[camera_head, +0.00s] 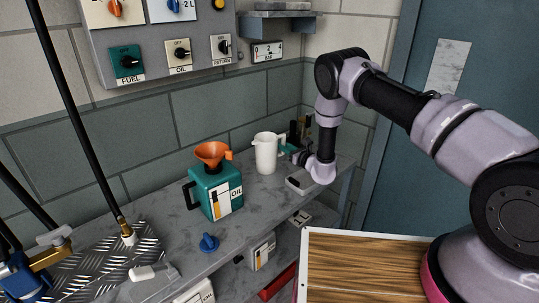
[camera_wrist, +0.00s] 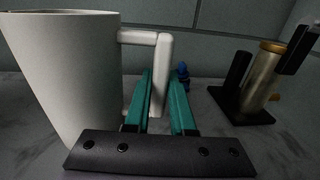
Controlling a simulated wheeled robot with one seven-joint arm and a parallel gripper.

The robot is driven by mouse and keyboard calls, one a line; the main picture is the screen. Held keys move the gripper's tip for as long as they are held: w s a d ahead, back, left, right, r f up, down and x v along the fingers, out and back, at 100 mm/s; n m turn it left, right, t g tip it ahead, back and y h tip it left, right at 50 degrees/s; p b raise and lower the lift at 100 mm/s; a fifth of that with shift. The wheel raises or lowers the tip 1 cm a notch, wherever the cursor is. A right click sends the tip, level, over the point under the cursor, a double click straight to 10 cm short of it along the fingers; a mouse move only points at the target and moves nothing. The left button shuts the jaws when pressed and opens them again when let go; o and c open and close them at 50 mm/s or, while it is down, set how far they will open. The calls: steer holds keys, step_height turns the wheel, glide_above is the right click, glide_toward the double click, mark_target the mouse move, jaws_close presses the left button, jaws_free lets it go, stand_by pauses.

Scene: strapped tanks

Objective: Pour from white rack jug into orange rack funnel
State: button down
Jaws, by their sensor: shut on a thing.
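The white jug (camera_head: 266,154) stands upright at the back of the grey bench; I cannot tell whether its base touches the bench. It fills the left of the wrist view (camera_wrist: 62,80), with its handle (camera_wrist: 160,55) toward my gripper. My gripper (camera_head: 285,149) is at the jug's right side. Its teal fingers (camera_wrist: 160,92) are shut on the handle, one on each side. The orange funnel (camera_head: 212,152) sits in the top of a teal can (camera_head: 216,192) labelled OIL, left of and nearer than the jug. The jug's inside is hidden.
A blue knob (camera_head: 209,243) is on the bench in front of the can. A brass-coloured cylinder (camera_wrist: 262,78) on a black base stands right of my gripper. A control panel (camera_head: 165,45) hangs on the wall above. Ribbed metal plate (camera_head: 100,262) lies at left.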

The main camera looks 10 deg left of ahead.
mark_target(285, 137)
steer(key=shift+r, duration=0.1)
stand_by(0.3)
steer(key=shift+r, duration=1.95)
steer(key=s+a+r+n, duration=0.2)
steer(key=s+a+r, duration=0.1)
steer(key=s+r, duration=0.4)
steer(key=s+a+r+n+g+y, duration=0.1)
steer(key=s+a+r+n, duration=0.2)
steer(key=s+r, duration=0.4)
steer(key=shift+s+a+r+g, duration=0.3)
steer(key=shift+s+a+r, duration=0.05)
steer(key=shift+a+r, duration=0.05)
steer(key=shift+r+n, duration=0.4)
steer(key=shift+n, duration=0.2)
stand_by(0.7)
